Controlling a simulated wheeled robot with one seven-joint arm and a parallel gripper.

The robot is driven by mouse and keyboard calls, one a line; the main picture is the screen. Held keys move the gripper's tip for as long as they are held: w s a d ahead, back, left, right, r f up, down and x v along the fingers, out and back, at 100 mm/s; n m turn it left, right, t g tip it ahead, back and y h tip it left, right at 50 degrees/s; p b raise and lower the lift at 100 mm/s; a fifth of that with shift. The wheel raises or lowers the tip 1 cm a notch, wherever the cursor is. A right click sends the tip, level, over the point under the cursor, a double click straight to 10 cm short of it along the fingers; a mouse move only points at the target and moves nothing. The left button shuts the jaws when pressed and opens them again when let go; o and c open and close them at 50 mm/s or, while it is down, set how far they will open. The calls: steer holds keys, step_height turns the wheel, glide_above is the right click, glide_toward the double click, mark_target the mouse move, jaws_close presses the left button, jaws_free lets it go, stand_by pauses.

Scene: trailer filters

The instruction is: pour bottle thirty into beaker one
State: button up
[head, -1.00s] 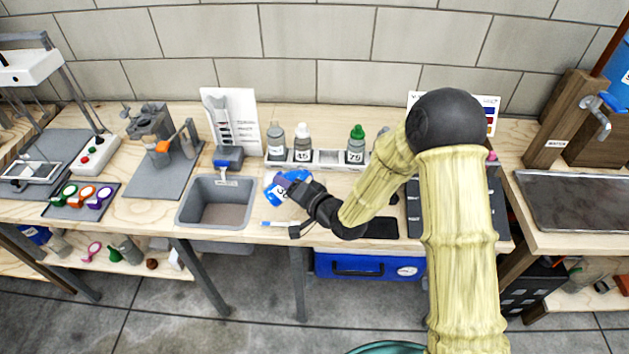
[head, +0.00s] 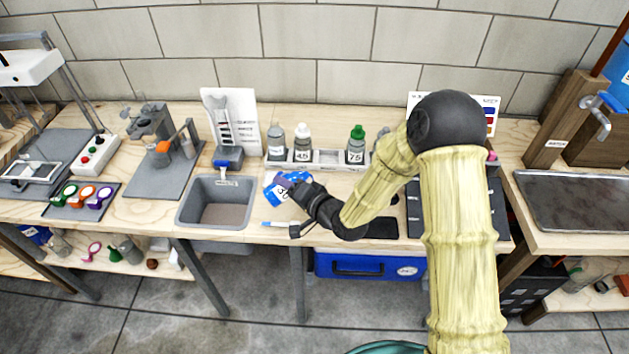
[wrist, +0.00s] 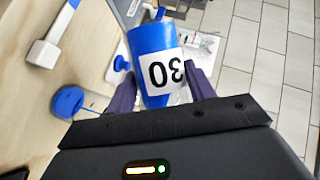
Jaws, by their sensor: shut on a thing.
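A blue bottle with a white label reading 30 (head: 271,190) is held tilted just right of the grey sink. In the wrist view the bottle (wrist: 150,45) lies between the two purple fingers, label facing the camera. My gripper (head: 290,183) is shut on it; it also shows in the wrist view (wrist: 160,92). I cannot make out beaker one in either view; clear shapes behind the bottle in the wrist view are too unclear to name.
The grey sink (head: 181,215) is left of the bottle. A round blue piece (wrist: 68,101) lies on the wood in the wrist view.

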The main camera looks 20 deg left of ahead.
steer(key=shift+r+m+y+p, duration=0.3)
steer(key=shift+r+m+p, duration=0.15)
steer(key=shift+m, duration=0.15)
stand_by(1.7)
steer(key=shift+f+n+b, duration=0.3)
steer(key=shift+f+b, duration=0.05)
steer(key=shift+b, duration=0.05)
steer(key=shift+w+r+n+t+h+b, duration=0.1)
steer(key=shift+r+n+t+h+b, duration=0.1)
steer(key=shift+n+h, duration=0.3)
steer(key=shift+w+r+n+t+h+b, duration=0.15)
steer(key=shift+n+h, duration=0.15)
steer(key=shift+n, duration=0.3)
steer(key=shift+s+d+r+n+h, duration=0.1)
steer(key=shift+d+r+n+h, duration=0.2)
steer(key=shift+n, duration=0.4)
steer(key=shift+a, duration=0.1)
steer(key=shift+h+b, duration=0.3)
steer(key=shift+b, duration=0.05)
